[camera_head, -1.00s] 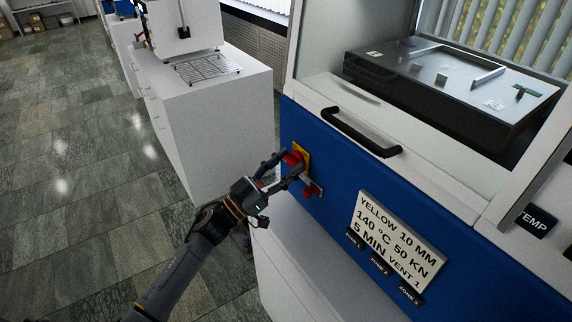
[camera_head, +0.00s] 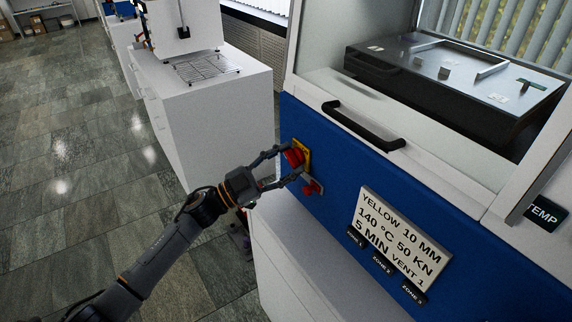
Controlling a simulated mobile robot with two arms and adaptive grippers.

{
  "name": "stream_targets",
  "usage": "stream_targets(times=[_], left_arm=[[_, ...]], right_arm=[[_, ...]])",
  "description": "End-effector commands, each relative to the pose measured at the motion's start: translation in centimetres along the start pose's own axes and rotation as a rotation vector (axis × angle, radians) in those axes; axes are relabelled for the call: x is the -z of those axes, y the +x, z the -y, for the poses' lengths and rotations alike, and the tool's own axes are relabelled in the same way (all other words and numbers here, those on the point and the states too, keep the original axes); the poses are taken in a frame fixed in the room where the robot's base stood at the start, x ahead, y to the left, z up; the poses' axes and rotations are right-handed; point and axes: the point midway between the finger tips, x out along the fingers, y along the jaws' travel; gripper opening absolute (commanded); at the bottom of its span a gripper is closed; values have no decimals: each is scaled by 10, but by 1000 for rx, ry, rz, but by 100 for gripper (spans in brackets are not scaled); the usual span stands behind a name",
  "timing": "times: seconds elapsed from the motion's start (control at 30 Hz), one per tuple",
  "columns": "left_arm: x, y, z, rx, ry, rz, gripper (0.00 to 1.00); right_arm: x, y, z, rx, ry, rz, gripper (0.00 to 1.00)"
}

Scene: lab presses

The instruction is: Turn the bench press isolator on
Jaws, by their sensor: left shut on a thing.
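The isolator is a red rotary handle (camera_head: 294,157) on a yellow plate (camera_head: 306,150), mounted on the press's blue front panel near its left end. My left gripper (camera_head: 289,161) reaches it from the left. Its fingers are shut on the red handle, one above and one below. The fingers hide part of the handle, so I cannot read its exact angle. A second red part (camera_head: 312,188) sits just below on the same panel. My right gripper is not in view.
The blue panel (camera_head: 330,207) carries a label plate (camera_head: 400,238) and several small zone tags. A black handle (camera_head: 362,126) juts out above. A white ledge (camera_head: 325,275) lies below. A white cabinet (camera_head: 225,125) stands behind; floor at left is clear.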

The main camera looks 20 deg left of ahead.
Motion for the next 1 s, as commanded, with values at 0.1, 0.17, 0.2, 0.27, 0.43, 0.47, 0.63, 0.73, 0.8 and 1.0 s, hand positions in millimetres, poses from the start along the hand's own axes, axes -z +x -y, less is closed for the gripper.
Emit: stream_targets(times=[0.1, 0.17, 0.2, 0.27, 0.43, 0.47, 0.63, 0.73, 0.8, 1.0], left_arm=[[-1, 0, 1, -44, 105, 0, 17], [0, 0, 1, -66, 158, 1, 17], [0, 0, 1, -80, 193, 0, 17], [0, 0, 1, -103, 245, 0, 17], [0, 0, 2, -164, 395, 0, 17], [0, 0, 2, -175, 422, 0, 17], [1, 0, 2, -237, 571, 0, 17], [1, 0, 3, -271, 653, 0, 17], [1, 0, 3, -294, 708, 0, 17], [2, 0, 3, -350, 843, 0, 17]], right_arm=[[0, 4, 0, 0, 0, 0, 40], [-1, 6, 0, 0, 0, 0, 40], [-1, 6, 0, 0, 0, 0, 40], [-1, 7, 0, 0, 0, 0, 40], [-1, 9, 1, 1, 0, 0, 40], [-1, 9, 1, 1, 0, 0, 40], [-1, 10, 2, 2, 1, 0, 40], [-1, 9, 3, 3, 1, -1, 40], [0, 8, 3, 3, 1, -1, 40], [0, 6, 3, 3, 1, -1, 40]])
